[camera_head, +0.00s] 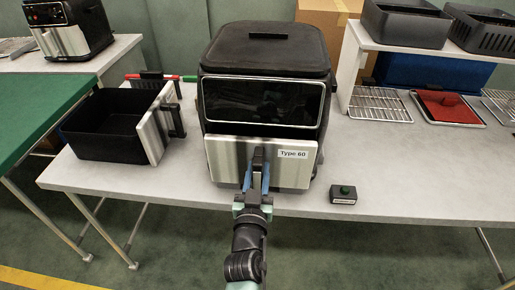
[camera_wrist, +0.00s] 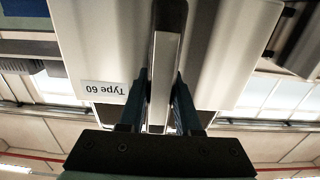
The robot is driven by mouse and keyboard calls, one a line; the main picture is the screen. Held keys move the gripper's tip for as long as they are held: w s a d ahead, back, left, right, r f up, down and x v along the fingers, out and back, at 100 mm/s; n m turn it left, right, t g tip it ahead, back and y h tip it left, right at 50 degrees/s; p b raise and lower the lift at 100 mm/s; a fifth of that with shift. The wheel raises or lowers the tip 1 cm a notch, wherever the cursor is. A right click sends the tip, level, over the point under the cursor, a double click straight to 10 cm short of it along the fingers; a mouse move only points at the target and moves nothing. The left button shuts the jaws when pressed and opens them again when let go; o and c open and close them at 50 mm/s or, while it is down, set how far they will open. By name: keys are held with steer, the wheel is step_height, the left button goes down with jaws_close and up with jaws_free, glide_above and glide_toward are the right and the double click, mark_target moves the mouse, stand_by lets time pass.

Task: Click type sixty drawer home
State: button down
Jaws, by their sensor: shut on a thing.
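The Type 60 air fryer (camera_head: 266,80) stands on the grey table, with a black top and a dark front window. Its silver drawer front (camera_head: 225,157) carries a "Type 60" label (camera_head: 293,154) and looks in line with the body; a small remaining gap cannot be ruled out. My gripper (camera_head: 257,180) is at the drawer's upright black handle (camera_head: 259,160), with its blue fingers on either side, shut on it. In the wrist view the handle (camera_wrist: 165,60) runs between the two fingers, and the label (camera_wrist: 109,88) shows upside down.
A loose black drawer (camera_head: 100,140) with a silver front lies on the table at left. Wire racks (camera_head: 378,104) and a red item (camera_head: 444,106) lie at right under a shelf.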

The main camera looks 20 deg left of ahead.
mark_target(257, 181)
steer(key=x, duration=0.4)
steer(key=shift+w, duration=0.1)
steer(key=c, duration=0.6)
jaws_free()
steer(key=shift+r, duration=0.1)
steer(key=shift+o, duration=0.7)
steer(key=shift+d+f, duration=0.1)
steer(key=shift+f, duration=0.25)
steer(key=shift+o, duration=1.3)
steer(key=shift+r, duration=0.15)
steer(key=shift+s, duration=0.2)
steer(key=shift+b+v, duration=0.65)
steer(key=shift+v, duration=2.85)
